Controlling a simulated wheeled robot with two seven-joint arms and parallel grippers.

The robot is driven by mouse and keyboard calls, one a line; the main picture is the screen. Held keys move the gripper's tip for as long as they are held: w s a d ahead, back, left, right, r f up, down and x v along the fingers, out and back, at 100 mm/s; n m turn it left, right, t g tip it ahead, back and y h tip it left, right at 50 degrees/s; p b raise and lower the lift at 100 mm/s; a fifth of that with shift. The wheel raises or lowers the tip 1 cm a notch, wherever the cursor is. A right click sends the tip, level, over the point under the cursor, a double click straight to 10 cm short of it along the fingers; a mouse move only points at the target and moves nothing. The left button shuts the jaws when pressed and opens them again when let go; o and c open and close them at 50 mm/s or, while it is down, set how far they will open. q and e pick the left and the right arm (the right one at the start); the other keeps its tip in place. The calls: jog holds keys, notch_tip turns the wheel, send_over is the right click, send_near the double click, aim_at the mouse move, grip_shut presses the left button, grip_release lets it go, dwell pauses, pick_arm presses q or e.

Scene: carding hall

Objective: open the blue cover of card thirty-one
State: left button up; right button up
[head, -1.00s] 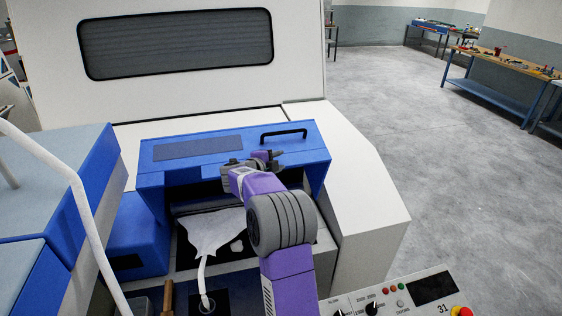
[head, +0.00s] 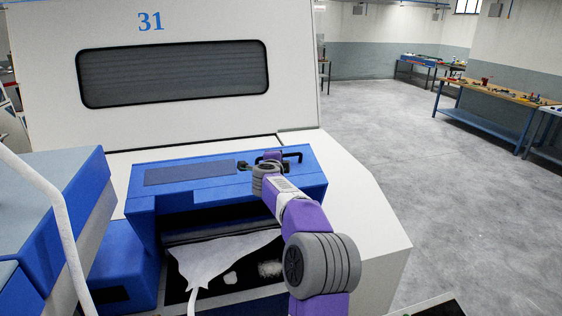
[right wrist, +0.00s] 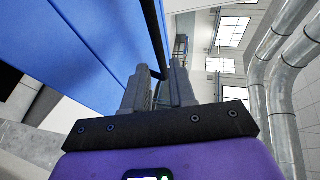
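The blue cover (head: 215,192) lies across the front of the white machine marked 31 and looks closed. Its black bar handle (head: 294,156) is on the top at the right. My right gripper (head: 262,158) is at the handle's left part in the head view. In the right wrist view, the two grey fingers (right wrist: 158,82) have a narrow gap, and the black handle bar (right wrist: 156,35) runs down to it. Whether the fingers press on the bar cannot be told. The blue cover (right wrist: 75,45) fills the left of that view. My left gripper is out of view.
A white fleece (head: 215,262) lies in the dark opening below the cover. A blue-grey cabinet (head: 45,190) and a white curved pipe (head: 55,215) stand at left. A sloping white panel (head: 345,200) is at right, with open floor (head: 390,115) beyond.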

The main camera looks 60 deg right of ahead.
jog(key=shift+p+x, duration=1.4)
jog(key=shift+x, duration=2.35)
grip_shut()
